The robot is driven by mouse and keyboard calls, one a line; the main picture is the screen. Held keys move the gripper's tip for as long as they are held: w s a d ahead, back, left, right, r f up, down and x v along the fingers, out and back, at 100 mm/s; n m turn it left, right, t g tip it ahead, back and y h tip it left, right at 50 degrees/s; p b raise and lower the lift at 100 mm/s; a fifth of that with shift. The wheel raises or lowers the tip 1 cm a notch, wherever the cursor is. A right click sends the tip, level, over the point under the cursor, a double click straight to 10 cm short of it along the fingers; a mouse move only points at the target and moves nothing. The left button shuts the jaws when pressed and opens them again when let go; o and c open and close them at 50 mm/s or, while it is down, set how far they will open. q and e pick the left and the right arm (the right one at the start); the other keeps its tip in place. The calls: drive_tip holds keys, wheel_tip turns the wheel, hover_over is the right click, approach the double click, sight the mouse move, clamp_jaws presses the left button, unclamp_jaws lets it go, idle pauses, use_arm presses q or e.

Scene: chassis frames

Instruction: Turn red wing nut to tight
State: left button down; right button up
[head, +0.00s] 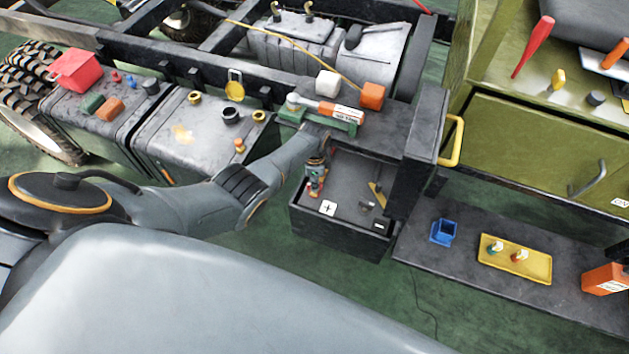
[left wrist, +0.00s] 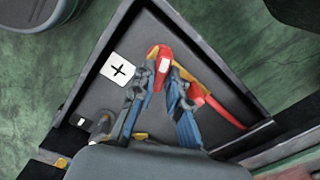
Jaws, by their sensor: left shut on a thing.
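The dark battery box (head: 335,236) stands below the chassis frame, with a white plus label (head: 328,208) and a white minus label (head: 380,226) on its top. My left gripper (head: 316,190) reaches down to the plus side of the box. In the left wrist view its blue and grey fingers (left wrist: 164,78) are closed around a red piece, which I take to be the red wing nut (left wrist: 163,53). The nut's top shows between and beyond the fingertips, with a pale patch. Its lower part is hidden, so I cannot tell how tight it sits. My right gripper is not in view.
A red strip (left wrist: 222,110) lies right of the fingers. A yellow piece (head: 376,192) stands on the box's minus side.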

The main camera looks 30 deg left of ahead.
use_arm(q)
drive_tip(key=shift+m, duration=1.2)
drive_tip(key=c, duration=1.3)
unclamp_jaws()
drive_tip(key=shift+r, duration=0.1)
wheel_tip(320, 180, up, 12)
drive_tip(key=shift+f, duration=0.1)
